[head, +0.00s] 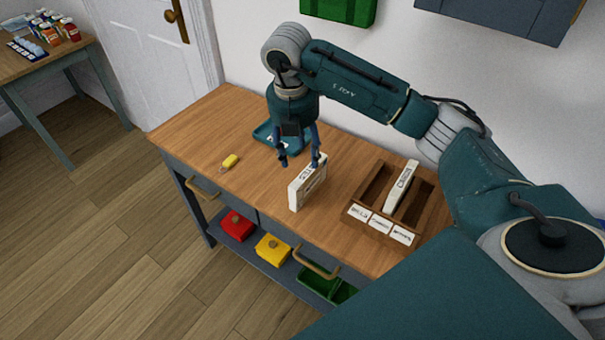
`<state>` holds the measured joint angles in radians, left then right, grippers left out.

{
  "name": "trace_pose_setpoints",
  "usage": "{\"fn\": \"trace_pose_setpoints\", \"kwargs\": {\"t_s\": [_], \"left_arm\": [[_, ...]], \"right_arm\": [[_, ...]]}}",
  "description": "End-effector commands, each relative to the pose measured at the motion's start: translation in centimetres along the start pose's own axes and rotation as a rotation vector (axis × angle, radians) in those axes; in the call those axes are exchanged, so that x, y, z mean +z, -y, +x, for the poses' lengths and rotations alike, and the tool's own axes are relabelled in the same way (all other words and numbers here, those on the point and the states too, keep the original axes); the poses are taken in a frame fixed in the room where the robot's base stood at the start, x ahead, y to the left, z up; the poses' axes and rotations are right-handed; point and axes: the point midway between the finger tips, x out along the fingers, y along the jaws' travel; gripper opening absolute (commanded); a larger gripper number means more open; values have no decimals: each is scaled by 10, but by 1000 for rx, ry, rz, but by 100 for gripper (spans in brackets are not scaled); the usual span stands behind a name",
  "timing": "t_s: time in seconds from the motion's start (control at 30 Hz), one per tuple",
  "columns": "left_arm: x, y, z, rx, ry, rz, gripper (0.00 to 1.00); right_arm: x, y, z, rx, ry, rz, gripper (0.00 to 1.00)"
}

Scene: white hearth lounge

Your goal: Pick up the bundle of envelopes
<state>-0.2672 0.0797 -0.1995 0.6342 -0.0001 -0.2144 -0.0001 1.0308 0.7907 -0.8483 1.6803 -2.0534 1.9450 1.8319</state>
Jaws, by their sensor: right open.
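A white bundle of envelopes (308,190) with dark print stands upright on the wooden top of the console table, near its front edge. My right gripper (301,162) points down just above and behind it, with its fingers spread apart. One finger is close to the bundle's top right corner; I cannot tell whether they touch. A similar white bundle (399,189) stands in the middle slot of a brown wooden sorter (425,212) to the right. My left gripper is out of view.
A teal tray (265,134) lies behind the gripper, partly hidden. A yellow tagged item (230,161) lies to the left. The sorter has labelled slots. A red box (237,225), a yellow box (273,249) and a green bin (322,287) sit on the lower shelf.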

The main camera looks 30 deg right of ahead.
Motion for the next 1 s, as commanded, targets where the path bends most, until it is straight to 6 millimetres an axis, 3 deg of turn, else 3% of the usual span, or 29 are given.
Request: {"fn": "trace_pose_setpoints", "kwargs": {"t_s": [0.2, 0.3, 0.37, 0.67, 0.97, 1.0], "left_arm": [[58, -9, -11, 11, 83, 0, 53], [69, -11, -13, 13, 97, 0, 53], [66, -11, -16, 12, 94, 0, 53], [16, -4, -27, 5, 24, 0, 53], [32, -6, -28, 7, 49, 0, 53], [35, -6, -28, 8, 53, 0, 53]], "right_arm": [[-1, 1, 32, -2, -4, -4, 51], [-1, 1, 38, 1, -3, -5, 51], [0, 2, 42, -1, -4, -4, 51], [3, 8, 83, 1, -6, -4, 51], [3, 7, 90, 5, -5, -6, 51], [3, 7, 90, 5, -5, -6, 45]]}}
